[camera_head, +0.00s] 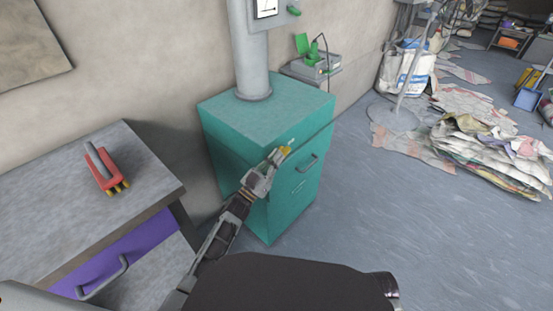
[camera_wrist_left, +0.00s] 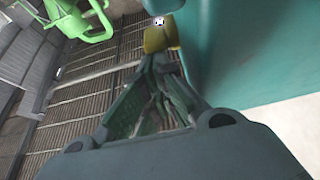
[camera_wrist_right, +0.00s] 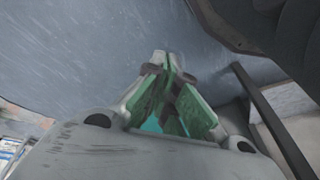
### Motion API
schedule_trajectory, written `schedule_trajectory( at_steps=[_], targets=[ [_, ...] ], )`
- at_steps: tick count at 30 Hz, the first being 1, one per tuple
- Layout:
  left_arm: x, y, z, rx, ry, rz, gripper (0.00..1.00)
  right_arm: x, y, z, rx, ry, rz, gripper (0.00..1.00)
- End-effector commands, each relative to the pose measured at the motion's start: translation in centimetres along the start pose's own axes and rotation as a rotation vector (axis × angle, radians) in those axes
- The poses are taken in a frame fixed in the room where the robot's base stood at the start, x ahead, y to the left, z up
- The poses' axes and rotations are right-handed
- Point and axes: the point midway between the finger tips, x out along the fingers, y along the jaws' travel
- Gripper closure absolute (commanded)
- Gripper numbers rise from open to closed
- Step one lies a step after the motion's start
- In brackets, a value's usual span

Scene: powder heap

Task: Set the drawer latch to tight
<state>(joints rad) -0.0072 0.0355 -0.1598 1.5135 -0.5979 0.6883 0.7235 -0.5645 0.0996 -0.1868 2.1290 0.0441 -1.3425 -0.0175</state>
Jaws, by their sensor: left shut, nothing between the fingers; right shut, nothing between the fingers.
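The teal drawer cabinet (camera_head: 262,113) stands against the wall, with its drawer front facing right. A small yellow latch knob (camera_head: 286,150) sits on the upper part of that front, with a small pale mark (camera_head: 291,141) beside it. My left gripper (camera_head: 277,158) is shut at the yellow knob; the knob also shows just beyond the fingertips in the left wrist view (camera_wrist_left: 160,38). I cannot tell whether they touch. Nothing is between the fingers. My right gripper (camera_wrist_right: 168,62) is shut and empty, pointing over the grey floor. The latch's setting cannot be read.
A drawer handle (camera_head: 307,163) is right of the knob. A grey pole (camera_head: 250,50) rises from the cabinet top. A grey bench (camera_head: 60,215) with a red brush-like tool (camera_head: 104,170) stands left. Stacked sacks (camera_head: 490,145) lie right; the floor (camera_head: 400,220) between is clear.

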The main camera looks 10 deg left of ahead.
Motion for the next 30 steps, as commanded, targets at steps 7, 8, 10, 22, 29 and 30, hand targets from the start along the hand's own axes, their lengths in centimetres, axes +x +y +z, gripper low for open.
schedule_trajectory(
  at_steps=[7, 8, 10, 22, 29, 30],
  targets=[
    [-0.3, 0.0, 0.6, -0.001, 0.091, -0.001, 1.00, -1.6, -0.5, -0.2, -0.005, 0.029, -0.010, 1.00],
    [-0.4, 0.0, 0.7, -0.002, 0.104, -0.001, 1.00, -1.8, -0.5, -0.4, -0.006, 0.033, -0.011, 1.00],
    [-0.5, 0.0, 0.8, -0.001, 0.133, 0.000, 1.00, -2.2, -0.6, -0.5, -0.006, 0.042, -0.013, 1.00],
    [-0.9, 0.0, 1.3, 0.000, 0.131, 0.000, 1.00, -3.4, -0.8, -1.0, -0.007, 0.064, -0.018, 1.00],
    [-1.0, 0.1, 1.6, 0.000, 0.131, 0.000, 1.00, -3.3, -0.8, -1.0, -0.007, 0.063, -0.018, 1.00],
    [-1.0, 0.1, 1.7, -0.001, 0.131, 0.000, 1.00, -3.3, -0.8, -1.0, -0.007, 0.063, -0.017, 1.00]
  ],
)
